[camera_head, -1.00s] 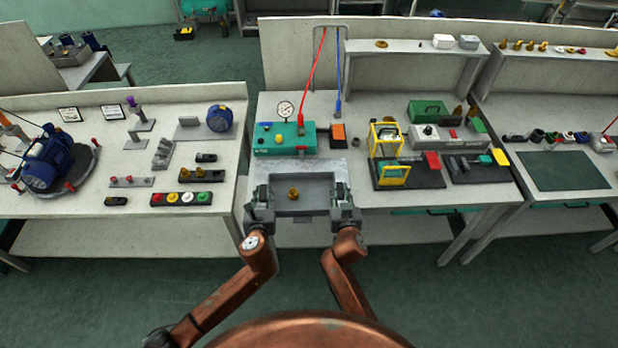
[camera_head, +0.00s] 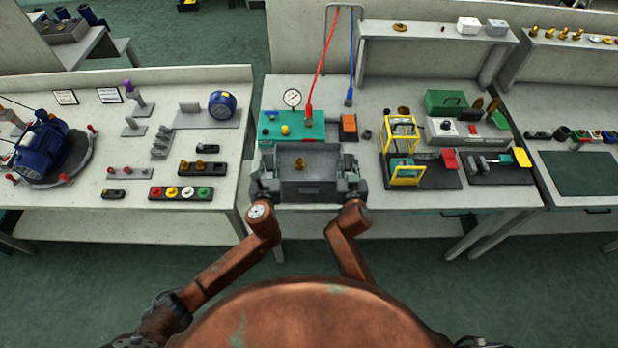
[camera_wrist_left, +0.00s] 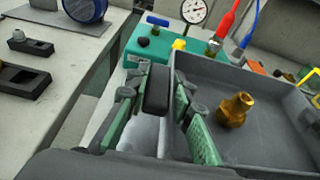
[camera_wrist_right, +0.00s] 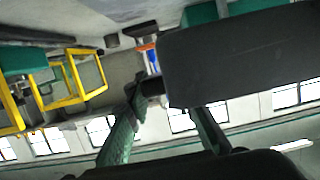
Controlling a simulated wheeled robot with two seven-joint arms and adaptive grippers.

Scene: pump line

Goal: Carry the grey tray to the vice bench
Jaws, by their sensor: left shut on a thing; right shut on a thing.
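The grey tray (camera_head: 308,188) is in front of the middle bench in the head view, with a brass fitting (camera_head: 300,164) inside it. It hides part of the bench's front and the lower front of a green gauge unit (camera_head: 272,130). My left gripper (camera_head: 266,178) is shut on the tray's left handle; the left wrist view shows its green pads around the dark handle (camera_wrist_left: 157,90). My right gripper (camera_head: 349,178) is shut on the tray's right handle. In the right wrist view a dark tray surface (camera_wrist_right: 245,62) fills much of the picture. I cannot make out a vice clearly.
The left bench holds a blue machine (camera_head: 42,142) on a round base, small blocks and a row of coloured buttons (camera_head: 181,193). Right of the tray are a yellow frame (camera_head: 402,133) and black boards. The right bench has a green mat (camera_head: 580,173). The floor in front is clear.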

